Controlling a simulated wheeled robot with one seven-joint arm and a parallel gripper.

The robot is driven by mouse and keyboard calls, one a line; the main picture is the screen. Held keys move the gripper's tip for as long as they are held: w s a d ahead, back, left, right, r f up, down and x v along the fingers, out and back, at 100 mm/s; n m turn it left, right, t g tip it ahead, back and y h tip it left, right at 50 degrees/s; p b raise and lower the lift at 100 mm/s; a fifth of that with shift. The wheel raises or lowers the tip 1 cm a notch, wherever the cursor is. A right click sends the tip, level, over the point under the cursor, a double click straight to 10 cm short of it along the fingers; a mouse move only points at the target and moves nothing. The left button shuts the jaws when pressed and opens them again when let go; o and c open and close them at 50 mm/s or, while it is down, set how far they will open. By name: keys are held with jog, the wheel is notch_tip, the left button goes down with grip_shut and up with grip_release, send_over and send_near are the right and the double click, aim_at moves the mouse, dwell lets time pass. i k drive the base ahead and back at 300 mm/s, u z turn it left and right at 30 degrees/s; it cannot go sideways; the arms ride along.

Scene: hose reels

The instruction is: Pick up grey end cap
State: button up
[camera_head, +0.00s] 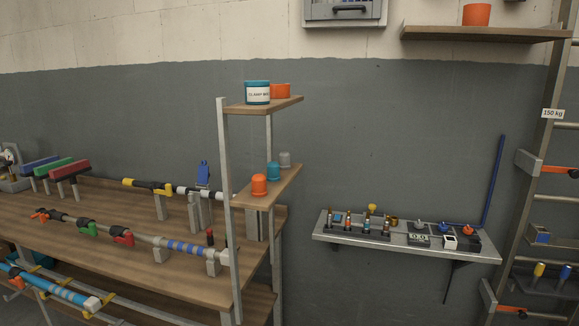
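A small grey end cap (285,160) stands at the back of the lower wooden shelf (249,200) on the metal rack, near the middle of the view. A blue end cap (273,171) stands just in front of it, and an orange end cap (259,185) stands nearest the shelf's front. The three form a diagonal row. My gripper is not in view.
Above them, an upper shelf (288,103) holds a labelled teal tub (257,92) and an orange container (281,91). Rack posts (227,170) flank the caps. A workbench (120,255) with pipes is at left; a wall shelf (400,241) with small fittings is at right.

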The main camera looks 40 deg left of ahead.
aim_at(284, 157)
jog(key=u, duration=0.95)
jog(key=i, duration=1.15)
jog(key=u, duration=0.6)
